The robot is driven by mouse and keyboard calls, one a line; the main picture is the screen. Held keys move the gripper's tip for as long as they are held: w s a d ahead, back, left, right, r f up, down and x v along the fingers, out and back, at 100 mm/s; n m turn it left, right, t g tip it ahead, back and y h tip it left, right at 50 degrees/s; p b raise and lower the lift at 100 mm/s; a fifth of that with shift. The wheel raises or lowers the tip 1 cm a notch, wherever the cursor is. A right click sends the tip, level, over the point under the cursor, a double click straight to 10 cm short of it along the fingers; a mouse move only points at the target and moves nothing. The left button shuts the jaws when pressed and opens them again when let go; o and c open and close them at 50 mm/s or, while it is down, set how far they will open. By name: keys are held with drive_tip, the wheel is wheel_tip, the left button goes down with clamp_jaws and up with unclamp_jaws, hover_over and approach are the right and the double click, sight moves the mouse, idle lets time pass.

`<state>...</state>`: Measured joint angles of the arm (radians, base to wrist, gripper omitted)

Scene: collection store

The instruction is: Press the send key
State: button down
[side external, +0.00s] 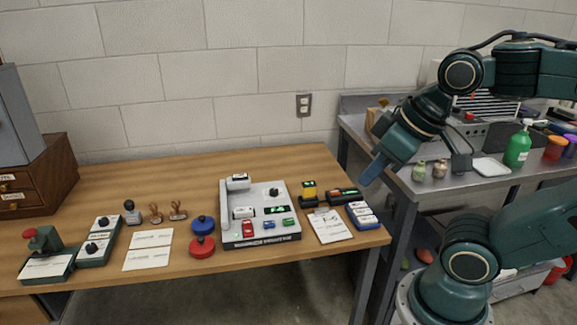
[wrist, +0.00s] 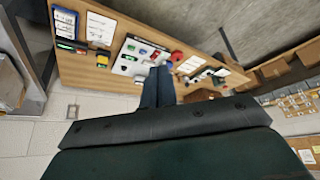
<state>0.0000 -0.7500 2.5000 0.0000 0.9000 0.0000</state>
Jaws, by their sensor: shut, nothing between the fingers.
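A grey console (side external: 257,190) stands on the wooden table in the side view. The console also shows in the wrist view (wrist: 130,54), partly hidden behind my fingers. My gripper (side external: 371,171) is shut and empty, raised up and to the right of the console, apart from it. Its fingers also show in the wrist view (wrist: 157,88).
A yellow-and-black device (side external: 309,189), a paper sheet (side external: 328,229) and a blue-and-white block (side external: 362,215) lie right of the console. Red (side external: 202,247) and blue (side external: 202,222) round pads lie left of it. A metal bench (side external: 440,190) with bottles stands at the right.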

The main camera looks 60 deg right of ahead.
drive_tip(key=shift+w, duration=0.1)
idle(0.3)
drive_tip(key=w+d+f+m+h, duration=0.1)
drive_tip(key=w+d+m, duration=0.45)
drive_tip(key=w, duration=0.55)
drive_tip(key=m+t+h, duration=0.2)
drive_tip(key=m+h, duration=0.3)
drive_tip(key=m, duration=0.6)
hover_over(336, 193)
wheel_tip(336, 193, down, 20)
drive_tip(key=shift+f, duration=0.15)
drive_tip(key=shift+f, duration=4.25)
